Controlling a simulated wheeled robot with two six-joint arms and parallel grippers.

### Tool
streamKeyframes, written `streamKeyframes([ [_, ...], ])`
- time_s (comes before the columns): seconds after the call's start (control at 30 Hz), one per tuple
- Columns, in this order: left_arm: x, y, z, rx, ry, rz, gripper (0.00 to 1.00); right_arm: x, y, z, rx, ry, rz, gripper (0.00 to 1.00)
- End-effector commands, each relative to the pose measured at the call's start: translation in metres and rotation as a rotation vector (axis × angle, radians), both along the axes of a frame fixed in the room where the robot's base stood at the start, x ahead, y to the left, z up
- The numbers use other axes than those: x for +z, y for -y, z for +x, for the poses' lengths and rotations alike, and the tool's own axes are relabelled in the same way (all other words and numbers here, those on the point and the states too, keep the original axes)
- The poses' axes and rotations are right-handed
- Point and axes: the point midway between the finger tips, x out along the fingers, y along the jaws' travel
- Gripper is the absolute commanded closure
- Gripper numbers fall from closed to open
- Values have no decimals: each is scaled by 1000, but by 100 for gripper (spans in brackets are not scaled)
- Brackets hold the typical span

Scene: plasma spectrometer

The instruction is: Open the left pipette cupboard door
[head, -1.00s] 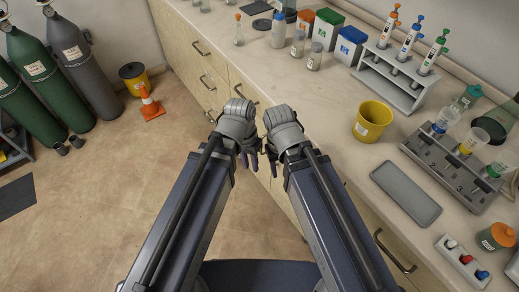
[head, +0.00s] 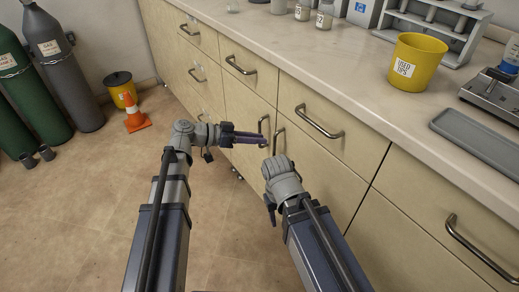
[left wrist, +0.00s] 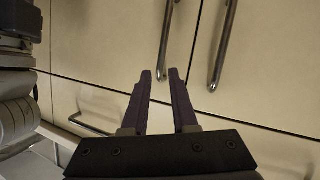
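The left cupboard door (head: 245,112) is shut, with an upright bar handle (head: 262,128) near its right edge. The right door (head: 310,175) is also shut, with its own handle (head: 279,137) close beside the first. My left gripper (head: 264,138) points right, its tips in front of the lower left-door handle in the head view. In the left wrist view, which looks upside down, the left gripper (left wrist: 160,73) is open and empty; two bar handles show beyond it, one (left wrist: 166,45) in line with the gap and one (left wrist: 221,45) to the right. Contact is not visible. My right gripper (head: 271,208) hangs by the right door, fingers mostly hidden.
Drawers with bar handles (head: 319,122) run above the doors, under a pale worktop (head: 300,55). A yellow used-tips bin (head: 415,62) stands on it. The floor between is clear.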

Motion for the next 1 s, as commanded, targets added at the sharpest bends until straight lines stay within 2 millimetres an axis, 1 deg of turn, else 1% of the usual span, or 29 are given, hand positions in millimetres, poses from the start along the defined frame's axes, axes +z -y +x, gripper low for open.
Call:
streamKeyframes([
  [0.03,-25,-10,12,15,51,-38,73,-36,0,0,0,0,0,50],
  [0.1,-30,-20,23,31,123,-87,73,-55,0,0,0,1,0,50],
  [0.2,-34,-35,36,59,212,-142,73,-78,0,0,0,1,-1,50],
  [0.3,-36,-47,45,81,279,-181,73,-93,0,0,0,1,-1,50],
  [0.43,-36,-57,51,102,335,-210,73,-103,0,0,0,1,-1,50],
  [0.67,-32,-61,54,112,358,-222,73,-105,0,0,0,1,-1,50],
  [0.77,-32,-55,57,110,357,-222,73,-104,0,0,0,1,-1,50],
  [1.0,-32,-22,72,108,356,-222,73,-104,0,0,0,1,-1,50],
])
